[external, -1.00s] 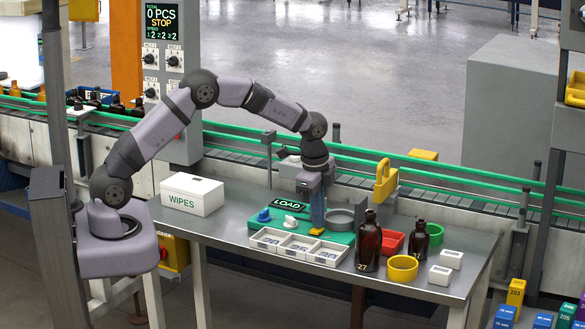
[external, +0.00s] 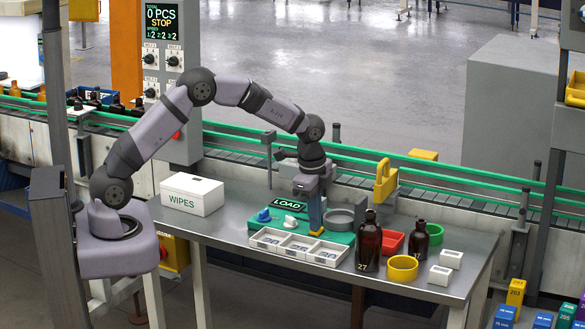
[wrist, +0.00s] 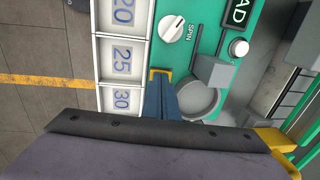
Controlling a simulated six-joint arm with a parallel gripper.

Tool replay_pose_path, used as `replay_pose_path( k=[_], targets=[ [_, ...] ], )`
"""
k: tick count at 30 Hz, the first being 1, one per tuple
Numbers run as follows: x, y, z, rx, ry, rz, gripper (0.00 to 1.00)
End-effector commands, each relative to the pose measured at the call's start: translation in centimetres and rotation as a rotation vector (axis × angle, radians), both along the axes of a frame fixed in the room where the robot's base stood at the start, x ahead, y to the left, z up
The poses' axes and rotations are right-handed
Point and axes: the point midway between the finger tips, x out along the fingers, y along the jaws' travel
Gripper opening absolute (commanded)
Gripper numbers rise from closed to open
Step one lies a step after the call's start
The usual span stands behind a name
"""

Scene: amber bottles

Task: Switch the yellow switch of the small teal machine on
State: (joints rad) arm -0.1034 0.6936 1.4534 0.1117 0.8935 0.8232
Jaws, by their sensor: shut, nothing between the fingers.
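The small teal machine (external: 339,238) sits on the steel table, with a LOAD sign (external: 289,204), a blue knob (external: 263,215), a white SPIN knob (wrist: 172,28) and a round grey dish (external: 340,219). Its yellow switch (external: 316,232) is at the front edge, mostly covered by my fingers; a yellow rim of it (wrist: 152,73) shows in the wrist view. My gripper (external: 316,226) is shut and empty, its blue fingers pointing down with their tips at the switch. Whether they touch it, and which way the switch is set, I cannot tell.
White trays (external: 265,244) marked 20, 25 and 30 lie along the machine's front. Amber bottles (external: 369,245), a yellow ring (external: 403,269), a red bin (external: 391,243) and a green ring (external: 435,233) stand to the right. A wipes box (external: 192,197) is at left.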

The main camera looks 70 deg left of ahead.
Motion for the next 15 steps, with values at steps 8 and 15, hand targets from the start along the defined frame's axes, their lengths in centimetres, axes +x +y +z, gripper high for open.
replay_pose_path(
  k=[8, 15],
  targets=[
    [0.1, 0.0, 0.6, 0.001, -0.004, 0.000, 0.00],
    [-0.2, -0.2, 3.1, 0.000, -0.003, 0.000, 0.00]
  ],
)
